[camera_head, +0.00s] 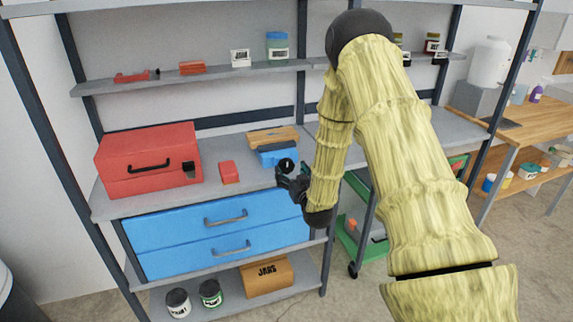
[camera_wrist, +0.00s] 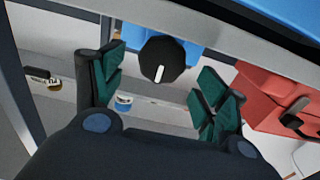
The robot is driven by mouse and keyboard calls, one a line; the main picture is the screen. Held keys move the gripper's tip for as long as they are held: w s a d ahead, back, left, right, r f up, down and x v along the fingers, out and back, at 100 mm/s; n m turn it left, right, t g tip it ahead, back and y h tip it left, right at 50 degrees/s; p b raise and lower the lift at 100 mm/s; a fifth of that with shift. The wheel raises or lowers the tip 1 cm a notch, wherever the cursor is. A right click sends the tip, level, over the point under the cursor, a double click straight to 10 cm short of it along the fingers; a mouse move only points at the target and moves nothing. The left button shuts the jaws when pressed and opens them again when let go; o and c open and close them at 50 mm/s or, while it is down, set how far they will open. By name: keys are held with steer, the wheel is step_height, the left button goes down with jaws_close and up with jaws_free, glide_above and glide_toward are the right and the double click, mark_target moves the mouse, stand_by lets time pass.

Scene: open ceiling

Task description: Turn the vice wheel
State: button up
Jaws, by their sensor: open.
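The blue vice (camera_head: 270,155) stands on the middle shelf, just left of my arm, with a wooden piece on its top. Its black wheel (camera_head: 286,165) faces the front. In the wrist view the wheel (camera_wrist: 165,60) is a dark round knob with a white mark, in front of the blue vice body (camera_wrist: 185,30). My gripper (camera_head: 291,182) is in front of and just below the wheel. In the wrist view the green pads of my gripper (camera_wrist: 162,76) are open on either side of the wheel, with gaps to it. Part of the gripper is hidden in the head view.
A red toolbox (camera_head: 150,165) and a small red block (camera_head: 229,172) lie left of the vice. Blue drawers (camera_head: 215,230) sit below the shelf's front edge. A green cart (camera_head: 347,240) stands to the right, partly behind my arm. A shelf (camera_head: 200,78) hangs above.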

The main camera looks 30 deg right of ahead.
mark_target(288, 167)
steer(key=shift+p+x, duration=0.4)
steer(key=shift+x, duration=2)
steer(key=shift+a, duration=0.1)
steer(key=c, duration=1)
